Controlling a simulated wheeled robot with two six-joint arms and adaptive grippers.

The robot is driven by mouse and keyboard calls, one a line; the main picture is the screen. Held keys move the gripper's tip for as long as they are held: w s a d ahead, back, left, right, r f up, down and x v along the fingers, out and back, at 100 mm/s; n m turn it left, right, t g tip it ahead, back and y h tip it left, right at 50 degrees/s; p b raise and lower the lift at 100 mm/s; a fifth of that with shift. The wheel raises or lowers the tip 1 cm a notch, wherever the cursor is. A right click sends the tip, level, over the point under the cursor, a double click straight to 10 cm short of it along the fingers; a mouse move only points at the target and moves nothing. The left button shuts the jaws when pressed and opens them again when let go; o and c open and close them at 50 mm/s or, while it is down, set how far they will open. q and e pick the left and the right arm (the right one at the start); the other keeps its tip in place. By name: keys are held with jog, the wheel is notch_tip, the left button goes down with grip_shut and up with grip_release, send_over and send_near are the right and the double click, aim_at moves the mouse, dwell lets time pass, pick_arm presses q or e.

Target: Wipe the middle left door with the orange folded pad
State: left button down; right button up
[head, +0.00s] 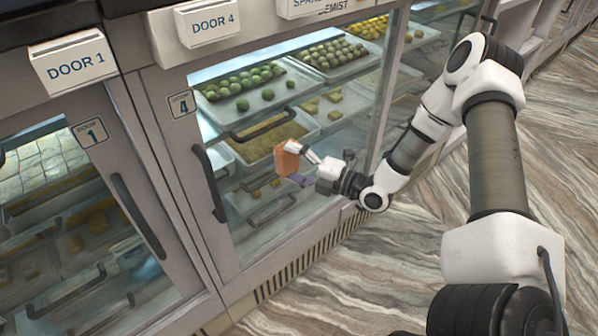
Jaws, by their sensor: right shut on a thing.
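My right gripper (300,165) is shut on the orange folded pad (286,158). It holds the pad up in front of the glass of the door labelled DOOR 4 (335,170), around the middle of the pane. I cannot tell whether the pad touches the glass. The door labelled DOOR 1 (125,205) is to the left of it, shut, with a dark vertical handle. DOOR 4 also looks shut, and its dark handle (209,184) is on its left side. My left gripper is not in view.
Behind the glass are trays with green balls (242,80) and other sweets. Another label (312,6) is cut off at the top. A vented base (310,258) runs below the doors. The patterned floor (370,285) in front is clear, and white shelving (545,40) stands far right.

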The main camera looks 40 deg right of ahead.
jog(key=shift+w+a+b, duration=0.1)
jog(key=shift+w+b, duration=0.4)
jog(key=shift+w, duration=0.5)
dwell(0.6)
